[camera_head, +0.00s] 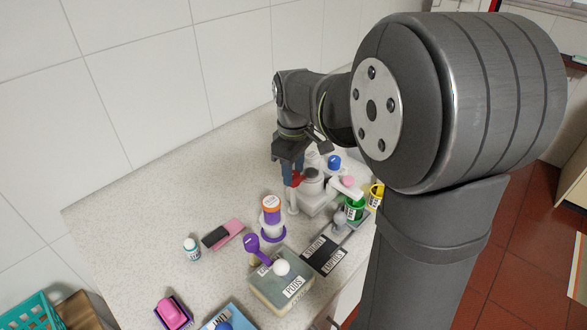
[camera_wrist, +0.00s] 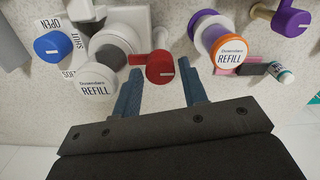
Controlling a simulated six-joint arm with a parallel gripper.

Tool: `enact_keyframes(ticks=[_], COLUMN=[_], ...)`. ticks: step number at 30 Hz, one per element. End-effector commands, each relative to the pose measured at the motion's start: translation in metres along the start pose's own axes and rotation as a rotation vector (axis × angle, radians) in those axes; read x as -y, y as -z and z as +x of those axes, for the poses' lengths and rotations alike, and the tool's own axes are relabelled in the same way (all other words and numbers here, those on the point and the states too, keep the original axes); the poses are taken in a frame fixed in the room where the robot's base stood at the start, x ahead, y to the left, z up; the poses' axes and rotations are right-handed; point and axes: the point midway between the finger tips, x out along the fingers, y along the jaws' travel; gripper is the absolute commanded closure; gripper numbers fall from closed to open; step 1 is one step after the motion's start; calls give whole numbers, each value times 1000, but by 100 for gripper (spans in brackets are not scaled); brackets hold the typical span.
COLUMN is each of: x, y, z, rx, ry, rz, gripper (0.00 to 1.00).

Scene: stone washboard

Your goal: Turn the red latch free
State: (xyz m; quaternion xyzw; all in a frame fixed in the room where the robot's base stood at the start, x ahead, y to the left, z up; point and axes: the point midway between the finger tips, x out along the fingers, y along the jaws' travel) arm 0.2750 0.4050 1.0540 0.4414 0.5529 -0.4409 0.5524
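In the head view a bit of the red latch (camera_head: 297,179) shows just under my gripper (camera_head: 293,172). My gripper (camera_wrist: 161,68) is open, its two blue fingers spread apart. In the wrist view the latch appears between the fingertips, with a gap visible on each side. I cannot tell how deep the fingers reach around it. A white cap marked REFILL (camera_wrist: 95,83) is left of the left finger.
A blue knob (camera_wrist: 53,46) by OPEN and SHUT labels sits at the left. An orange-rimmed refill bottle (camera_wrist: 229,50) stands right of the right finger. A lidded box marked PODS (camera_head: 283,290), a green cup (camera_head: 355,207) and a yellow cup (camera_head: 375,195) stand nearby. The counter's back left is clear.

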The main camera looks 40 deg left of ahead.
Motion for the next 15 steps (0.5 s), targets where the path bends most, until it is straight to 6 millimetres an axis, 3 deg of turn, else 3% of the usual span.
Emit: enact_keyframes(ticks=[8,12,13,15], x=[0,0,0,0], y=[0,0,0,0], z=[1,1,1,1], rx=[0,0,0,0], ry=[0,0,0,0], rz=[0,0,0,0], gripper=[61,88,93,93])
